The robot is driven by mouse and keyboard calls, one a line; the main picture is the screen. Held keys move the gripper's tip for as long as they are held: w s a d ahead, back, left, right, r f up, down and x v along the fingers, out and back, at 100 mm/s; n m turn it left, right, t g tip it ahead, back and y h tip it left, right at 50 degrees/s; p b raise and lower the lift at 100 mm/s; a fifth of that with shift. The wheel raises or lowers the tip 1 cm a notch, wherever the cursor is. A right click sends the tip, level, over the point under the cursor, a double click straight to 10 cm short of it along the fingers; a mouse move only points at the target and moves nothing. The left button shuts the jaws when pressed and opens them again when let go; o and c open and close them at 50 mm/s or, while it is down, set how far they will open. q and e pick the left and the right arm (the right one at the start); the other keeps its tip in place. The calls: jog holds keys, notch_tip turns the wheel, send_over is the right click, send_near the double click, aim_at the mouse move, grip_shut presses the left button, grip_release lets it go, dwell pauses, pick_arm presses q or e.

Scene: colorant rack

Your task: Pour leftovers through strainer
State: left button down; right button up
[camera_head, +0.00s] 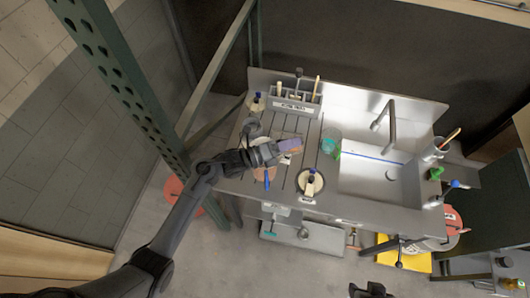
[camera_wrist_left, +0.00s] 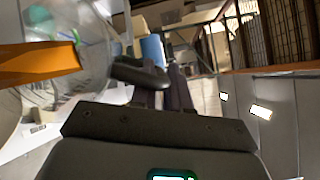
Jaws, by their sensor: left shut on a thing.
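My left gripper (camera_head: 279,150) is over the ribbed drainboard left of the sink, shut on a container with a purplish-brown side (camera_head: 291,145). In the left wrist view the fingers (camera_wrist_left: 178,88) meet a dark handle, and a large clear vessel (camera_wrist_left: 95,60) fills the left side. Whether it contains liquid is unclear. A round pale piece with a blue handle (camera_head: 266,184), possibly the strainer, lies partly hidden below the gripper. A clear teal-tinted container (camera_head: 330,143) stands at the sink's left edge. A dark shape at the bottom edge looks like my right gripper (camera_head: 370,291); its jaws are unclear.
A grey tool rack (camera_head: 293,106) stands behind the drainboard. A white round container with a dark cap (camera_head: 311,183) is at the front. The sink basin (camera_head: 375,178) is empty, with a tall faucet (camera_head: 388,118) behind. A green frame post (camera_head: 125,85) stands left.

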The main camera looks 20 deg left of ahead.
pick_arm(q)
jog(key=shift+s+a+r+t+h+b, duration=0.25)
jog(key=shift+a+b, duration=0.2)
jog(key=shift+b, duration=0.35)
